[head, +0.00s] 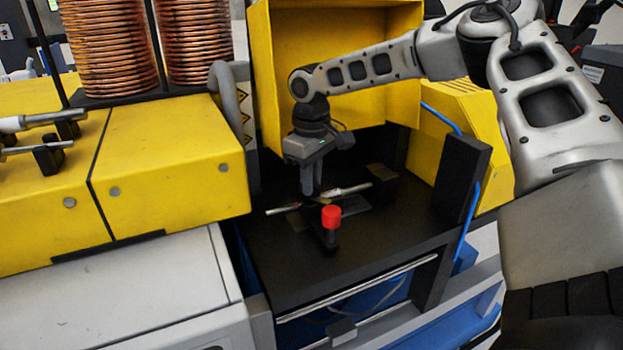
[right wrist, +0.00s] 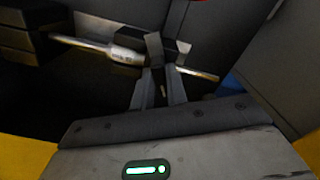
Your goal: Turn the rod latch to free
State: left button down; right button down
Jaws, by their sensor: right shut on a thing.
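A silvery rod (head: 345,190) lies across the black work surface below the yellow housing. In the right wrist view the rod (right wrist: 128,54) has a thicker sleeve with small lettering and passes through a dark block. My right gripper (head: 312,192) points down onto the rod from above. Its fingers (right wrist: 159,72) are shut on a small dark piece at the rod, which I take to be the rod latch (right wrist: 154,46); the fingers partly hide it. A red knob (head: 331,216) on a black post stands just in front of the gripper. My left gripper is not in view.
An open yellow housing (head: 335,30) rises behind the arm. A dark upright panel (head: 462,177) with a blue hose bounds the right side. Yellow boxes (head: 172,165) and copper coils (head: 110,45) stand at left. The front of the black surface (head: 295,270) is clear.

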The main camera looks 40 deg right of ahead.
jog(key=shift+w+r, duration=0.1)
jog(key=c, duration=1.4)
grip_release()
notch_tip(320, 180, up, 16)
